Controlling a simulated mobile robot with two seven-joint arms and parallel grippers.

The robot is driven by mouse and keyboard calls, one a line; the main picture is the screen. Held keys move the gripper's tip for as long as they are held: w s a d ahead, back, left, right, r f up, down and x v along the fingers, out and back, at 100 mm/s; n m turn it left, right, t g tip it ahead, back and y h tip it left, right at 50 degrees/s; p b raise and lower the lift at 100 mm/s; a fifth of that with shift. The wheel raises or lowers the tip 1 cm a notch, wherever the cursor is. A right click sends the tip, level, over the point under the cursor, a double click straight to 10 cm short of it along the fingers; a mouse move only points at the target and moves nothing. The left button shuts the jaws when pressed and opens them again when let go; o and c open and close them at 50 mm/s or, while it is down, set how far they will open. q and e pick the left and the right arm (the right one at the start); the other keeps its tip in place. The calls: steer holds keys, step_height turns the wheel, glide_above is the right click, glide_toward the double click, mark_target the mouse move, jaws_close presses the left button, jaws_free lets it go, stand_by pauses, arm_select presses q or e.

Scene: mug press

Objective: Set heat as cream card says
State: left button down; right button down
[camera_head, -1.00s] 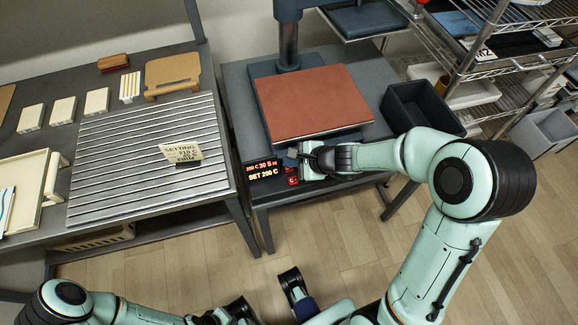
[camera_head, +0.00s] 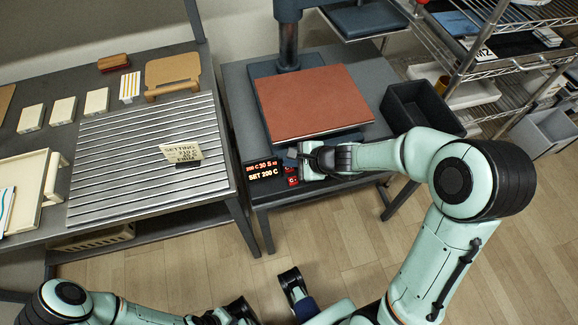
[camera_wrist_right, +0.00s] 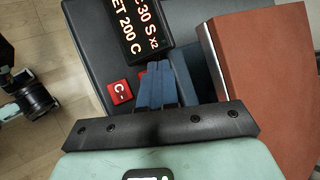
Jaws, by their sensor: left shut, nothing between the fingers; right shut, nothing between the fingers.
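The cream card (camera_head: 183,153) stands on the slatted metal top at left. It reads "SETTING" with small lines below, the first looking like 210 C. The press display (camera_head: 265,171) reads "SET 200 C" under a line with 30 S; it also shows in the right wrist view (camera_wrist_right: 134,28). A red "C-" button (camera_wrist_right: 119,92) is uncovered beside my right gripper (camera_wrist_right: 157,82). That gripper is shut and empty, its blue fingertips over another red button, mostly hidden; contact cannot be told.
The press's red-brown plate (camera_head: 312,103) lies just behind my right gripper. A black bin (camera_head: 420,107) stands right of it, beside wire shelving (camera_head: 490,70). Several cream blocks (camera_head: 64,110) and a wooden board (camera_head: 173,73) lie on the left table.

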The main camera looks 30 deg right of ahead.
mark_target(292, 170)
steer(key=shift+f+b, duration=0.45)
steer(key=shift+b, duration=0.1)
steer(key=shift+f+b, duration=0.7)
stand_by(1.0)
steer(key=shift+r, duration=0.1)
steer(key=shift+r+p, duration=0.75)
steer(key=shift+r, duration=0.15)
steer(key=shift+r+p, duration=0.5)
steer(key=shift+r, duration=0.1)
step_height(292, 170, up, 4)
steer(key=p, duration=0.3)
steer(key=shift+p, duration=0.4)
